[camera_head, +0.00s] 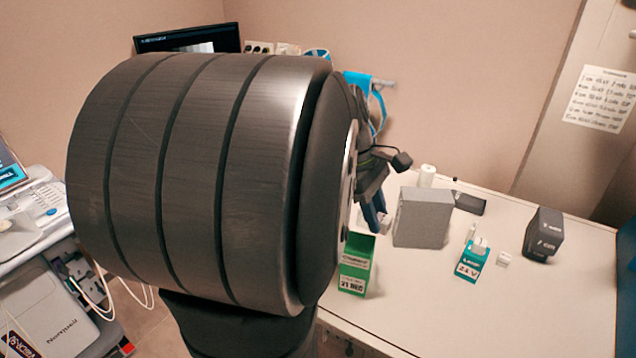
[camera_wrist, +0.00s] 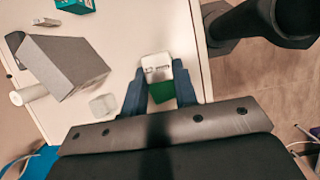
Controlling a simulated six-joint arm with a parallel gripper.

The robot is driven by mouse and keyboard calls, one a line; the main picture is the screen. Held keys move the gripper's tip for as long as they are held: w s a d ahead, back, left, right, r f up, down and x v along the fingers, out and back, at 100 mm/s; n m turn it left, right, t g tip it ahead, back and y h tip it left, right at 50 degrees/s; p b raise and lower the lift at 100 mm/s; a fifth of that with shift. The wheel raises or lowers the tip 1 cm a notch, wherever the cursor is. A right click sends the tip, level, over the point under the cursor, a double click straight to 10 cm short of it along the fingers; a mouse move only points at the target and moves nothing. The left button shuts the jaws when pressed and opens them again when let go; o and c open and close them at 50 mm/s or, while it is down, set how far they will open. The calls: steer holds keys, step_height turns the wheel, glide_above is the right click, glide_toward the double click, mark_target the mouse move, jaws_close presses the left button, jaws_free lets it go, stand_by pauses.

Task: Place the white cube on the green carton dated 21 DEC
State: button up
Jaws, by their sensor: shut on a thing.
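The green carton (camera_head: 350,284) stands near the left edge of the white table, its front label reading 21 DEC. My gripper (camera_head: 375,222) is just above and behind it, fingers pointing down. Green of the carton (camera_wrist: 162,93) shows between the fingers. Dark marks show on the white surface there, so where the cube meets the carton is unclear. I cannot tell whether cube and carton touch.
A grey box (camera_head: 422,218) stands right of my gripper, with a pale block (camera_wrist: 103,105) between them. Farther right are a teal carton (camera_head: 470,262), a small white block (camera_head: 503,258) and a black box (camera_head: 543,234). A white cylinder (camera_head: 427,175) stands behind. The front right table is clear.

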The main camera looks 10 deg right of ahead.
glide_above(359, 242)
steer(key=w+a, duration=0.1)
step_height(359, 242, down, 3)
steer(key=shift+f, duration=2)
steer(key=shift+f, duration=0.1)
steer(key=o, duration=0.9)
steer(key=shift+o, duration=0.2)
steer(key=v, duration=1.2)
